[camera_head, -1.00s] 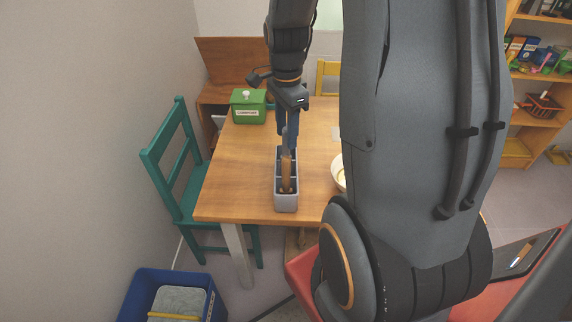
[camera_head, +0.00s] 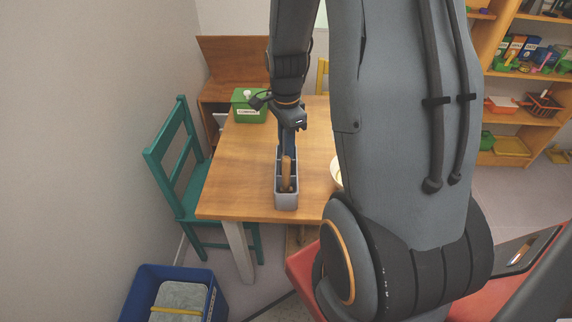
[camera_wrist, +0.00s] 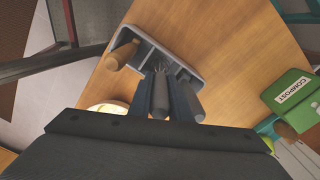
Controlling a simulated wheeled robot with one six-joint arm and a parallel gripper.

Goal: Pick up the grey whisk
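The grey whisk (camera_wrist: 159,96) stands in a middle compartment of a grey divided caddy (camera_wrist: 203,79), its wires just visible beyond its handle in the wrist view. My gripper (camera_wrist: 162,92) is open, its two blue fingers on either side of the whisk handle. I cannot see whether either finger touches it. In the head view my gripper (camera_head: 287,143) reaches down into the far part of the caddy (camera_head: 286,203), and the whisk is hidden there. Another grey handle (camera_wrist: 194,103) lies just right of my right finger. A wooden-handled utensil (camera_wrist: 123,55) stands in the end compartment.
The caddy is on a wooden table (camera_head: 235,185). A green compost box (camera_head: 249,105) stands at the table's far left. A pale bowl (camera_head: 337,172) is right of the caddy, partly behind my arm. A teal chair (camera_head: 178,160) is at the left.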

